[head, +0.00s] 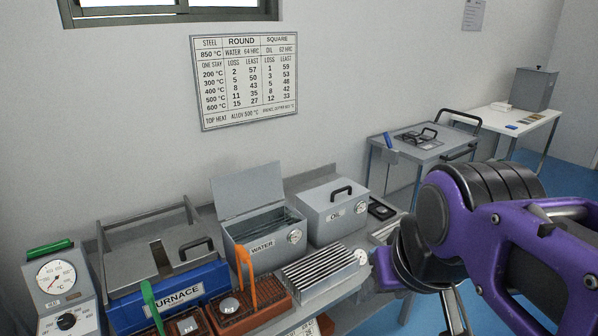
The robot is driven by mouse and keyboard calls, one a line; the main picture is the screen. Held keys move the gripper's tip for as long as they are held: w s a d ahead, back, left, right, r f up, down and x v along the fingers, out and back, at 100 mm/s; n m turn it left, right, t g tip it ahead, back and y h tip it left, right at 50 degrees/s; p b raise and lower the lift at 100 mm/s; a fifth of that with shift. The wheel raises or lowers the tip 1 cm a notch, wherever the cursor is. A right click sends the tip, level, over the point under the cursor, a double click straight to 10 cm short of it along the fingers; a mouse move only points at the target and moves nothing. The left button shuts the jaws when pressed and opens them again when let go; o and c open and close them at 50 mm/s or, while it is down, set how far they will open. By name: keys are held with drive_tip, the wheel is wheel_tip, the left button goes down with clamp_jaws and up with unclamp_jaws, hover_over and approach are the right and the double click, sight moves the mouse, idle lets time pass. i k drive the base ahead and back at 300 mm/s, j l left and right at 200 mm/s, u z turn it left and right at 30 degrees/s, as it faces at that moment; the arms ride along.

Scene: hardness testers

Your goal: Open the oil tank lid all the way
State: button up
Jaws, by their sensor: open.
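The oil tank (325,228) is a grey metal box labelled OIL on the bench, right of the water tank. Its lid (322,194) is shut flat on top and has a black handle (342,189). A round dial is on its front. My purple and black arm comes in from the right. My gripper (455,314) is low in the picture, right of and in front of the oil tank and apart from it. It is open, and its tips are partly cut off by the lower edge.
The water tank (262,239) stands close on the left with its lid (247,189) raised. A ribbed rack (318,273) lies in front of the tanks. A wall stands behind.

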sight(334, 189)
drive_tip(key=l+u, duration=0.15)
drive_tip(key=l, duration=0.7)
drive_tip(key=i+l, duration=0.1)
drive_tip(key=l, duration=0.15)
drive_tip(key=i+l+u, duration=0.15)
drive_tip(key=l, duration=0.15)
drive_tip(key=i+l, duration=0.1)
drive_tip(key=l, duration=0.15)
drive_tip(key=u, duration=0.05)
